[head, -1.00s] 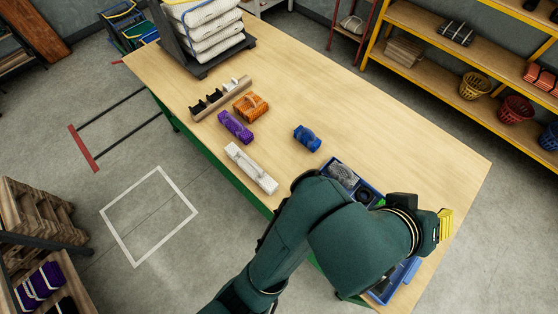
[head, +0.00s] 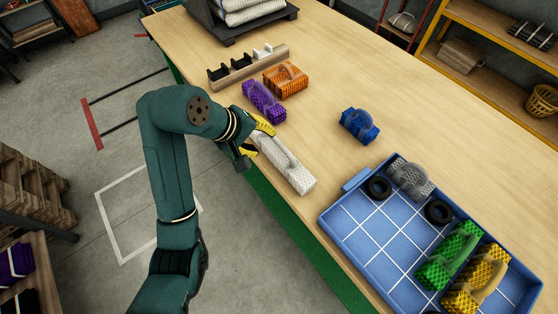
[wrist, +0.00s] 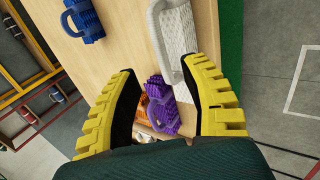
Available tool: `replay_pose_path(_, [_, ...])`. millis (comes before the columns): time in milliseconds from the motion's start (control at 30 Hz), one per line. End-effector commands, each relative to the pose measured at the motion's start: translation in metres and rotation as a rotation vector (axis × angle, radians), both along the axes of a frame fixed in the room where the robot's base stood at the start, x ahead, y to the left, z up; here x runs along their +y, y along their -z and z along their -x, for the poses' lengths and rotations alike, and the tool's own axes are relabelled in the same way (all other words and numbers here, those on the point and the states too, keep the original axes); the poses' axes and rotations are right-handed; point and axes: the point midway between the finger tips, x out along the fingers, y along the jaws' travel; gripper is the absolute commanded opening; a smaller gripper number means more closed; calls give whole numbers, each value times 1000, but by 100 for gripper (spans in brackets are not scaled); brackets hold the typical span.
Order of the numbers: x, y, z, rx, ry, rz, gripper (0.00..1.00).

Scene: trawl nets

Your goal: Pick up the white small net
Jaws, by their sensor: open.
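The white small net (head: 286,165) is a long folded bundle with a looped handle. It lies on the wooden table near its front edge. In the wrist view the white net (wrist: 181,32) is at the top, its near end close to the right fingertip. My gripper (head: 262,139) is at the left end of the white net, with its yellow ridged fingers apart. In the wrist view my gripper (wrist: 161,68) is open, with nothing held between the fingers. Whether a finger touches the net, I cannot tell.
A purple net (head: 264,101) lies close behind my gripper, with an orange net (head: 285,80) and a hook rail (head: 248,66) beyond. A blue net (head: 359,125) lies to the right. A blue tray (head: 346,222) holds grey, green and yellow nets and black rings.

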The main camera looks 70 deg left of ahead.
Motion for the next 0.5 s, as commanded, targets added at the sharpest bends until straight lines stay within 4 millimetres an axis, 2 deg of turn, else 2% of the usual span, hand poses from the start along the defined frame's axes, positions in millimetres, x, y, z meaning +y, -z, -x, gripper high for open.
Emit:
replay_pose_path(33, [1,17,-5,0,3,-2,45])
replay_pose_path(200, [5,40,-21,-1,3,-3,45])
replay_pose_path(367, [9,59,-35,0,4,0,45])
replay_pose_path(500, [11,66,-42,-1,2,-2,45])
